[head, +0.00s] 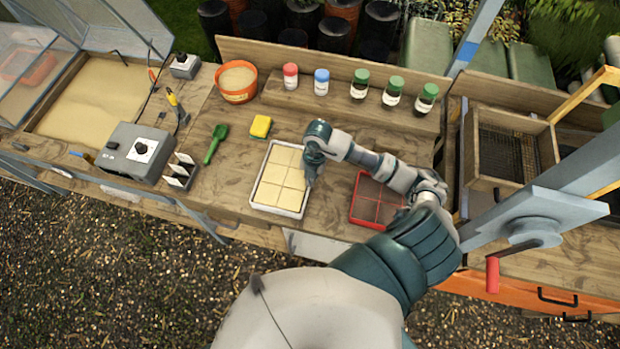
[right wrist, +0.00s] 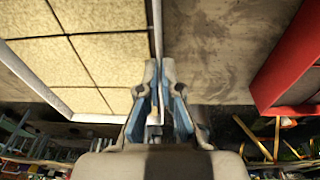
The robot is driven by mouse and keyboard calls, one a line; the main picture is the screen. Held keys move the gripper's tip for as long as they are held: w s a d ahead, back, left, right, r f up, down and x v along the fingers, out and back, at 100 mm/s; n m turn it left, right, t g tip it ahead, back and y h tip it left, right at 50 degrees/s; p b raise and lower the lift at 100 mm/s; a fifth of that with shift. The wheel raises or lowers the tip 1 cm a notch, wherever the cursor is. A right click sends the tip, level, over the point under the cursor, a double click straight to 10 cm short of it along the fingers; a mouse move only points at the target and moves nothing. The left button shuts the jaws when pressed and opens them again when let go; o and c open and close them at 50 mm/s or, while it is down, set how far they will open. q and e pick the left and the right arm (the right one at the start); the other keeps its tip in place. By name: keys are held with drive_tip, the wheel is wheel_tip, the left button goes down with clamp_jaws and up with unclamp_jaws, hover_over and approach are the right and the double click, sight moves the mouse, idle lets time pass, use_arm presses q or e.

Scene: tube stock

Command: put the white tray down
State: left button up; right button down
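The white tray (head: 275,211) is on the left of the red tray over the middle of the wooden bench. It is filled with pale sandy material divided into several squares. My right gripper (head: 310,184) is at its right edge. In the right wrist view the two fingers (right wrist: 160,80) are close together, one on each side of the tray's thin white rim (right wrist: 157,28), gripping it. The tray looks level; I cannot tell whether its underside touches the bench. My left gripper is out of view.
A red divided tray (head: 364,220) lies to the right, partly behind my arm. A yellow sponge (head: 261,126), green scoop (head: 215,143) and grey control box (head: 139,152) are to the left. Several capped jars (head: 393,92) line the back shelf. Bare wood shows behind the tray.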

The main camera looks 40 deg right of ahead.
drive_tip(key=c, duration=1.3)
unclamp_jaws()
drive_tip(key=shift+d+f, duration=0.1)
drive_tip(key=shift+d, duration=0.65)
drive_tip(key=shift+a, duration=0.15)
drive_tip(key=shift+a+r, duration=0.15)
drive_tip(key=shift+r, duration=0.05)
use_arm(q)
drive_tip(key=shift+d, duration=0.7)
use_arm(e)
drive_tip(key=shift+w+d+r, duration=0.1)
drive_tip(key=shift+d+r, duration=0.1)
drive_tip(key=shift+r, duration=1.75)
drive_tip(key=shift+w+d+r, duration=0.15)
drive_tip(key=shift+r, duration=1.75)
drive_tip(key=shift+w+d+r, duration=0.1)
drive_tip(key=shift+d+r, duration=0.1)
drive_tip(key=shift+r, duration=1.75)
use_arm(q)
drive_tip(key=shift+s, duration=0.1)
use_arm(e)
drive_tip(key=shift+d, duration=0.1)
